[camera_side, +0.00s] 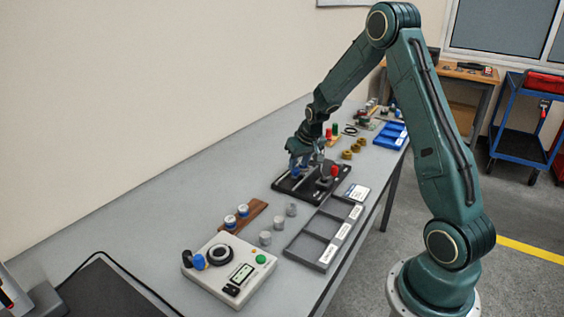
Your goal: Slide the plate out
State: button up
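A dark flat plate or fixture base (290,190) lies on the grey bench under my arm. It carries a red-topped part (333,171) at its right side and small blue and grey parts near its middle. I cannot tell whether a separate sliding plate sits in it. My gripper (300,168) points down over the far left part of this base, close to a blue part (294,164). Its fingers are small and dark, so I cannot tell whether they are open, shut or touching anything.
A grey compartment tray (287,248), several grey cylinders (265,238), a brown wooden strip (257,208) and a white control box (212,279) stand nearer. A blue tray (382,139) and brass parts (346,154) lie beyond. A white labelled card (357,192) lies right of the base.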

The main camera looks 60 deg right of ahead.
jog(key=shift+x, duration=1.15)
jog(key=shift+c, duration=0.4)
jog(key=c, duration=0.6)
jog(key=shift+a, duration=4.8)
jog(key=o, duration=0.7)
jog(key=shift+r, duration=0.15)
